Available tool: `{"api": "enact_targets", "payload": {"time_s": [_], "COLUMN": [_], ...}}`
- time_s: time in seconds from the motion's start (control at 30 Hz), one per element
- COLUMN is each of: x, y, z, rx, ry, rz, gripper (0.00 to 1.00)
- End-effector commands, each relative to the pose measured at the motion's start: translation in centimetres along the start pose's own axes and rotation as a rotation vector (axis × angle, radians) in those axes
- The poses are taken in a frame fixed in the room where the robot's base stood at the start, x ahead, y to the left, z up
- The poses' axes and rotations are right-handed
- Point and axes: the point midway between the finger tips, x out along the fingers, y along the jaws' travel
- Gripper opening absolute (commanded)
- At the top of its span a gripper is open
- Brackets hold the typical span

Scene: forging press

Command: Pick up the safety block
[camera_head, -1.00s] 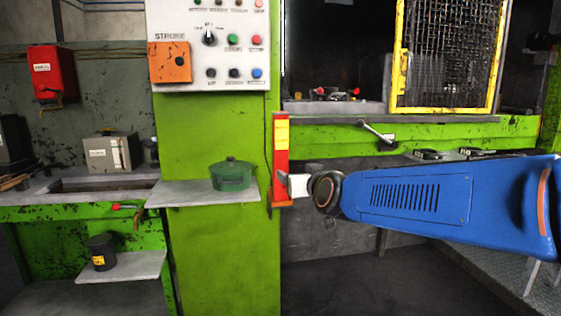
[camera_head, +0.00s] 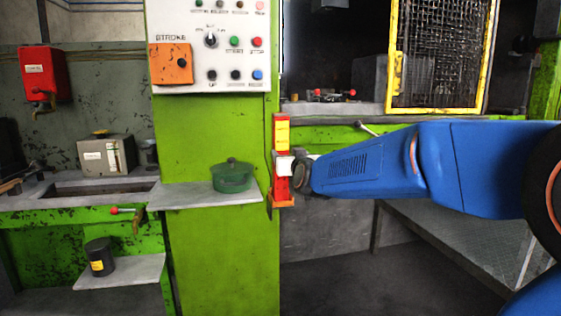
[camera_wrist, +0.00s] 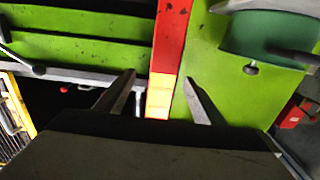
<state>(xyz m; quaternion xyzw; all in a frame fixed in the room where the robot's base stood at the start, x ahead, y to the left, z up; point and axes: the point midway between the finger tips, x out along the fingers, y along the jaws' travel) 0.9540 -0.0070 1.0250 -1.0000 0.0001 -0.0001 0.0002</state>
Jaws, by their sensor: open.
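The safety block (camera_head: 282,135) is a red upright bar with a yellow label, standing in a small orange holder (camera_head: 283,203) at the right edge of the green column. It also shows in the wrist view (camera_wrist: 170,45), where its yellow part lies between my two fingers. My gripper (camera_head: 284,166) is at the block's middle in the head view and hides part of it. In the wrist view my gripper (camera_wrist: 160,85) is open, one finger on each side of the block, with a visible gap to the right finger. Whether the left finger touches it is unclear.
A grey shelf (camera_head: 190,197) with a green lidded pot (camera_head: 231,176) juts out left of the block. The control panel (camera_head: 208,45) is above. A yellow mesh guard (camera_head: 440,55) and the press ledge (camera_head: 340,108) lie to the right, behind my arm.

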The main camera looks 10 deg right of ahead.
Motion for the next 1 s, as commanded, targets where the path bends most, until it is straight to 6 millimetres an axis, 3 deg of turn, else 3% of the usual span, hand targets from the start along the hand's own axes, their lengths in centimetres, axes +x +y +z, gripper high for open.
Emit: {"api": "enact_targets", "payload": {"time_s": [0.13,0.47,0.83,1.0], "x": [2.0,3.5,7.6,8.2], "y": [0.0,-0.1,-0.7,-0.7], "z": [0.1,0.2,0.8,0.7], "rx": [-0.001,0.0,0.0,0.0], "ry": [-0.001,-0.001,-0.001,0.0], "rz": [0.0,0.0,0.0,0.0], "gripper": [0.62,0.62,0.62,0.62]}}
